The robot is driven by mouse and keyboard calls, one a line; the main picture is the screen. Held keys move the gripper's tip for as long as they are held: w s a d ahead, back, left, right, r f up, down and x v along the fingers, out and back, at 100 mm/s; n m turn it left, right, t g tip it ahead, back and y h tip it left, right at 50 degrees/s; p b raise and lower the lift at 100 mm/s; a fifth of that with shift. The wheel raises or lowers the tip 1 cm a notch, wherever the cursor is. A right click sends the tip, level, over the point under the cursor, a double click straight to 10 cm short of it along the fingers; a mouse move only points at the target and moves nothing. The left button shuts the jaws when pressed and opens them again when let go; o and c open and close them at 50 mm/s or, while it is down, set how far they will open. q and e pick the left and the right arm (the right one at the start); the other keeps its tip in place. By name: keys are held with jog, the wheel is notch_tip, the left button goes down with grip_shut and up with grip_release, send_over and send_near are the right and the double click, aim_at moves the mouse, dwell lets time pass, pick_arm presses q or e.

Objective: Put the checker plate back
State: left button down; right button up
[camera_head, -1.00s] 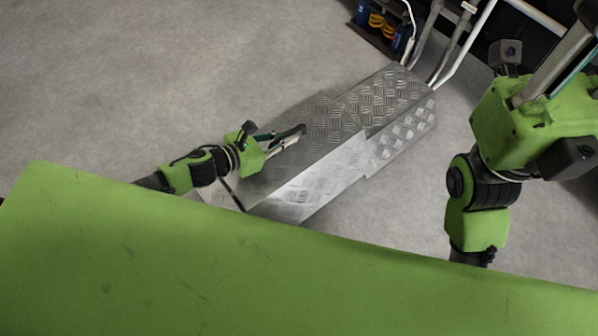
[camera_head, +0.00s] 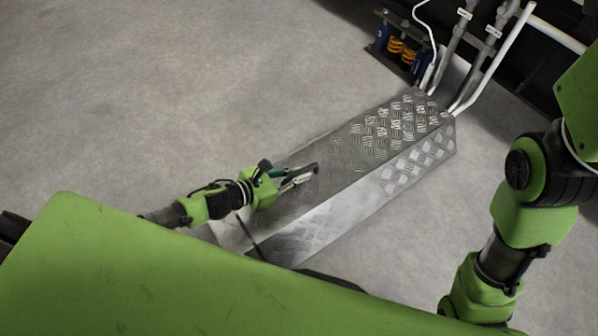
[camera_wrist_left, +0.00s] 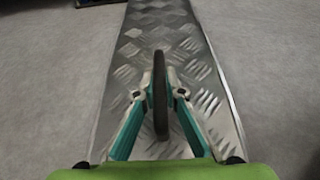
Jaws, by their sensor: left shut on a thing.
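The checker plate (camera_head: 345,192) is a grey metal cover with a raised tread pattern, a top face and a sloping side face. In the head view it lies in line with a further tread-patterned cover section (camera_head: 405,118), and I see no clear step between them. My left gripper (camera_head: 308,176) is over the plate's top face. In the left wrist view its teal-sided fingers close on a thin dark upright handle (camera_wrist_left: 160,78) at the plate's middle. The plate (camera_wrist_left: 205,95) stretches away beyond it. Whether the plate rests fully underneath is hidden. My right gripper is out of view.
Grey pipes (camera_head: 475,62) rise at the cover's far end. Grey floor (camera_head: 190,90) is free left of the cover.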

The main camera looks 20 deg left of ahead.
pick_arm(q)
jog(key=shift+w+r, duration=0.1)
jog(key=shift+r, duration=0.05)
jog(key=c, duration=2.4)
grip_release()
jog(key=shift+f, duration=0.25)
jog(key=shift+c, duration=0.2)
jog(key=o, duration=0.3)
jog(key=shift+o, duration=0.2)
jog(key=shift+r, duration=0.1)
